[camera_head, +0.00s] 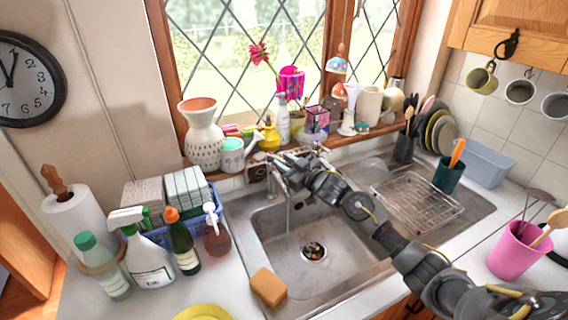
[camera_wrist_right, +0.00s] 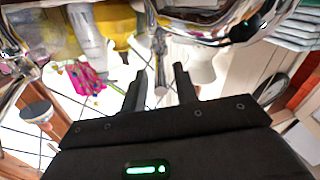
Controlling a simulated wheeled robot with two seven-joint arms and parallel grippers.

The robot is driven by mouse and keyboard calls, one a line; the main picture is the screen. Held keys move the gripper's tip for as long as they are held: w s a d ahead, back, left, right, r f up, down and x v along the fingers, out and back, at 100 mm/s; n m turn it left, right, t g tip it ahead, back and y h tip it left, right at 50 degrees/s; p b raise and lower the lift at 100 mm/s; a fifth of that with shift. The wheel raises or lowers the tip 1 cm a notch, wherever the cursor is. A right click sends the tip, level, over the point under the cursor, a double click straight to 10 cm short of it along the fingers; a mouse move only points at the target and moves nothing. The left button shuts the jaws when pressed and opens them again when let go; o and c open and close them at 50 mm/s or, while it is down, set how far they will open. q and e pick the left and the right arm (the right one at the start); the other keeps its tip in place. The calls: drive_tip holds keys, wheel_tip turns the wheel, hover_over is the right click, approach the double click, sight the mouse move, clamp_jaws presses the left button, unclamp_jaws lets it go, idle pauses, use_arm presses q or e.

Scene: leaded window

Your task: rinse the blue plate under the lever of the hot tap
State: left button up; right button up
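My right gripper (camera_head: 296,168) reaches over the sink (camera_head: 335,235) to the chrome tap (camera_head: 298,196). In the right wrist view the gripper (camera_wrist_right: 159,74) is open, with a narrow chrome lever (camera_wrist_right: 160,62) showing between its two fingers; I cannot tell whether they touch it. Which lever is hot cannot be told. A thin pale streak like running water (camera_head: 287,228) falls from the spout into the sink. I see no blue plate. A yellow plate (camera_head: 204,313) shows partly at the bottom edge. My left gripper is not in view.
An orange sponge (camera_head: 268,287) lies on the sink's front-left edge. Bottles, including a white spray bottle (camera_head: 147,262), stand at left. An empty wire rack (camera_head: 418,200) is on the drainer. The windowsill behind the tap is crowded with a vase (camera_head: 202,135) and pots.

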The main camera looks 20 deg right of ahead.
drive_tip(key=shift+s, duration=0.1)
drive_tip(key=shift+s+d+f, duration=0.15)
drive_tip(key=shift+s, duration=0.15)
drive_tip(key=shift+b+v, duration=1.55)
drive_tip(key=shift+v, duration=3.4)
